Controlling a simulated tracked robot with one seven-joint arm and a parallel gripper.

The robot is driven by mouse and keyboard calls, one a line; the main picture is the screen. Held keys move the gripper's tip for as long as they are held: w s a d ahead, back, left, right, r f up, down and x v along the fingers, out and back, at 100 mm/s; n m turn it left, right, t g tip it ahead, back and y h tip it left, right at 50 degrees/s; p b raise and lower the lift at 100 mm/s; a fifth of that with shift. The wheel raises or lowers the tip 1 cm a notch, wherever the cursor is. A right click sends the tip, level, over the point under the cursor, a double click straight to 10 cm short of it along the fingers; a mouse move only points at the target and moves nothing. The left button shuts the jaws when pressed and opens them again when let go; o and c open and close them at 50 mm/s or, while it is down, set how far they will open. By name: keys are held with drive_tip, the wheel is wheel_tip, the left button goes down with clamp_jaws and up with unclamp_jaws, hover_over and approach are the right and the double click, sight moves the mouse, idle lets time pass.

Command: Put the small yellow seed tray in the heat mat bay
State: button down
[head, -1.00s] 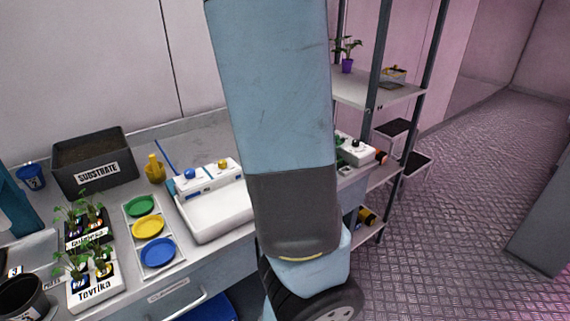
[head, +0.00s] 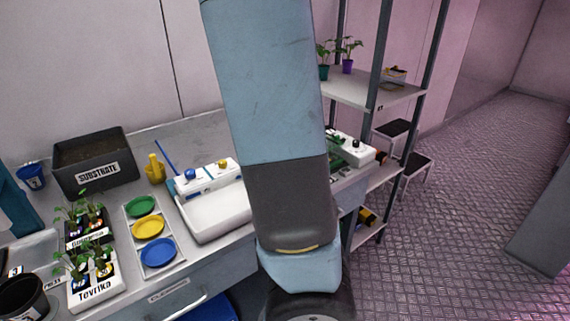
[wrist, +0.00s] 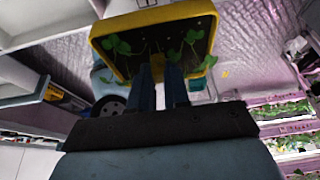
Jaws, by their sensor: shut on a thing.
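The small yellow seed tray (wrist: 203,14) shows in the wrist view, with several green seedlings in dark cells. My gripper (wrist: 160,78) is shut on the tray's near side, and the tray is held out beyond the fingers, above the floor. In the head view my arm hides the gripper and the tray. I cannot tell which spot is the heat mat bay; no label for it is readable.
A metal rack (head: 372,93) stands right of the bench, with potted plants (head: 347,55) and a small box (head: 396,76) on its upper shelf. A white device (head: 350,148) sits lower. Coloured dishes (head: 158,252) and a substrate box (head: 93,160) occupy the bench.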

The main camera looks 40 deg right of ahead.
drive_tip(key=shift+w+d+f, duration=0.2)
drive_tip(key=shift+w+f, duration=0.15)
drive_tip(key=shift+w, duration=0.3)
drive_tip(key=shift+w+d+f, duration=0.2)
drive_tip(key=shift+w+f, duration=0.1)
drive_tip(key=shift+w, duration=0.35)
drive_tip(key=shift+w+d+f, duration=0.2)
drive_tip(key=shift+w+f, duration=0.15)
drive_tip(key=shift+w, duration=0.3)
drive_tip(key=w+f, duration=0.2)
drive_tip(key=f, duration=0.1)
drive_tip(key=w+d+f, duration=0.1)
drive_tip(key=w+f, duration=0.1)
drive_tip(key=shift+w+d+f, duration=0.1)
drive_tip(key=shift+w+f, duration=0.25)
drive_tip(key=shift+f, duration=1.6)
drive_tip(key=c, duration=1.1)
unclamp_jaws()
